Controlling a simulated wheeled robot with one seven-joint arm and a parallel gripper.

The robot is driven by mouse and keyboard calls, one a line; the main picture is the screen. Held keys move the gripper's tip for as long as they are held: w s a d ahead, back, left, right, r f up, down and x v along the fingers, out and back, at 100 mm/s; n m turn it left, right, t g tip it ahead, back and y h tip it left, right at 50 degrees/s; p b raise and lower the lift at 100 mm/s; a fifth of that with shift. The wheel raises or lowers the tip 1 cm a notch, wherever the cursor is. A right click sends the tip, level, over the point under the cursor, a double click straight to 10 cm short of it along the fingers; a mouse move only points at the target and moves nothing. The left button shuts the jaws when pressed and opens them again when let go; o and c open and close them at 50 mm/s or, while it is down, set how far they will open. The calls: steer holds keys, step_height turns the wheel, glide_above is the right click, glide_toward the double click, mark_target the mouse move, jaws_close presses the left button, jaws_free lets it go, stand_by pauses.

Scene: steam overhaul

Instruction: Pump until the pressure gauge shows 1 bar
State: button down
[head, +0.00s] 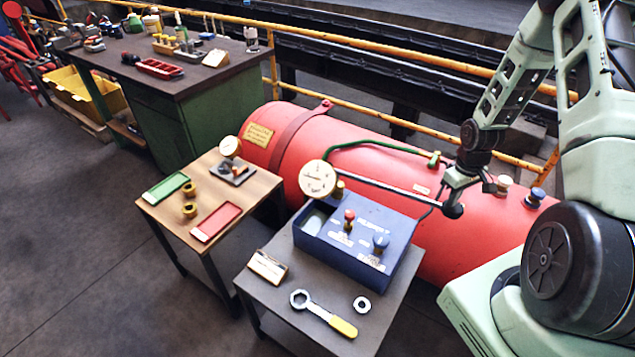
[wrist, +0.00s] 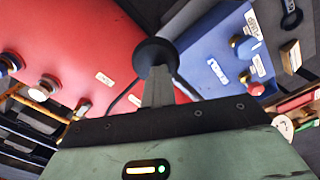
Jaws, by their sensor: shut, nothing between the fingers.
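The blue pump box (head: 358,232) sits on the grey front table, with a red knob and a blue knob on top. A round pressure gauge (head: 318,180) stands at its back left corner; its needle is too small to read surely. The pump lever (head: 395,186) is a pale bar running right from beside the gauge to a black ball end (head: 452,210). My gripper (head: 455,186) is shut and empty, just above the ball end. In the wrist view the ball (wrist: 155,55) is right at my fingertips (wrist: 157,88); I cannot tell whether they touch.
A large red tank (head: 395,160) lies behind, with a green hose (head: 375,145) and valves on its right. A wrench (head: 325,313), a nut (head: 362,304) and a small sign (head: 268,266) lie on the front table. A wooden table (head: 160,212) with trays stands left.

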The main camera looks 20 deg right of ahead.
steer(key=shift+w+a+f+b, duration=0.1)
steer(key=shift+f+b, duration=0.5)
steer(key=shift+f, duration=0.35)
steer(key=shift+w+a+f+b, duration=0.1)
steer(key=shift+f+b, duration=0.45)
steer(key=shift+f, duration=0.4)
step_height(320, 180, up, 11)
steer(key=p, duration=0.8)
steer(key=shift+f, duration=0.1)
steer(key=shift+d, duration=0.1)
step_height(320, 180, up, 5)
steer(key=p, duration=0.4)
